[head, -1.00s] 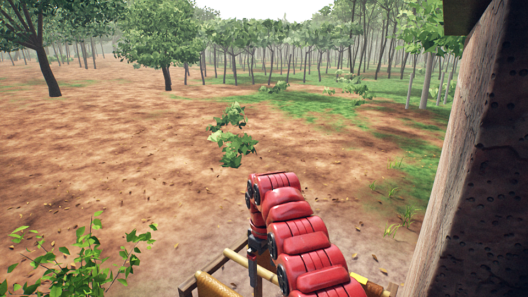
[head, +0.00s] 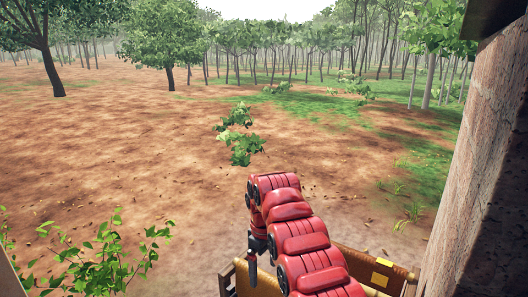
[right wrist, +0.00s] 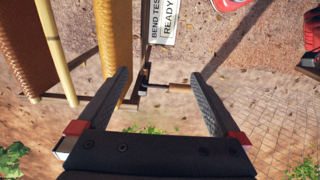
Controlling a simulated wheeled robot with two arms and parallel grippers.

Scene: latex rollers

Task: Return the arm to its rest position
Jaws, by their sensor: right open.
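My right arm, red and bent, reaches out from the lower middle of the head view. My right gripper (head: 252,272) hangs down at its far end, dark and small there. In the right wrist view its two dark fingers (right wrist: 158,88) stand wide apart with nothing held between them. A short rod with a wooden handle (right wrist: 180,87) shows beyond the gap between the fingers. My left gripper is in neither current view.
A wooden frame with a tan sheet (head: 355,262) stands beside and below the arm. A sign reading "BEND TEST READY" (right wrist: 163,22) and hanging sheets (right wrist: 108,45) show in the wrist view. A thick post (head: 480,170) stands at right; a leafy bush (head: 105,260) at lower left. Open ground lies ahead.

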